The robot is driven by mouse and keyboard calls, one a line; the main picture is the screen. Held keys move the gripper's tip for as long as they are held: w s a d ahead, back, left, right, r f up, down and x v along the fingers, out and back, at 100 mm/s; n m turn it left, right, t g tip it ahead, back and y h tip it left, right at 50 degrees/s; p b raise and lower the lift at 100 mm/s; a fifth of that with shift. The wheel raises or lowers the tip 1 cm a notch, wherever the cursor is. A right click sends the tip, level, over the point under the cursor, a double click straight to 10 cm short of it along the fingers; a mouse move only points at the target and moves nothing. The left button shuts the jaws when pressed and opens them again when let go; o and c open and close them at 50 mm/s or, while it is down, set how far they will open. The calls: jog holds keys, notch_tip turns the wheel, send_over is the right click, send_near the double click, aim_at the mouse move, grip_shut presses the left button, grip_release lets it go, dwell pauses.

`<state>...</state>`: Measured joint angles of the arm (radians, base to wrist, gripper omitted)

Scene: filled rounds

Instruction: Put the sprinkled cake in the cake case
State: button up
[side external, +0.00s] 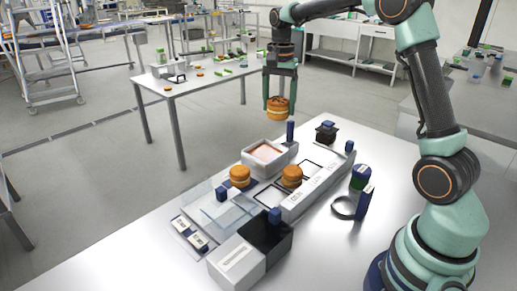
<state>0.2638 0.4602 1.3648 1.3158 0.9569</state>
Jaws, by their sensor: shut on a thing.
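My gripper (278,97) is shut on a round, orange-brown filled cake (278,109) with a paler band around its middle. It holds the cake in the air above the far side of the white table. Two similar rounds sit below: one (240,177) beside the clear panels and one (291,177) by the white labelled strip. Sprinkles are too small to make out on any of them. A white open box (249,161) with a pinkish inside stands below the held round. Clear, flat-walled pieces (213,207) lie at the left. I cannot tell which container is the cake case.
A white block (236,262) and a black open box (267,236) stand at the front. The white labelled strip (317,186) runs along the right. A dark ring (343,208), a green-and-blue container (360,177) and small blue blocks stand nearby. The table's left front is clear.

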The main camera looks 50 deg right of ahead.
jog(key=w+a+n, duration=0.2)
jog(key=a+n, duration=0.3)
jog(key=a, duration=0.7)
jog(key=w+a+n, duration=0.3)
jog(key=a+n, duration=0.1)
jog(key=a, duration=0.7)
jog(key=f, duration=2)
jog(key=shift+s+a, duration=0.2)
jog(key=shift+a, duration=0.05)
jog(key=shift+f, duration=0.1)
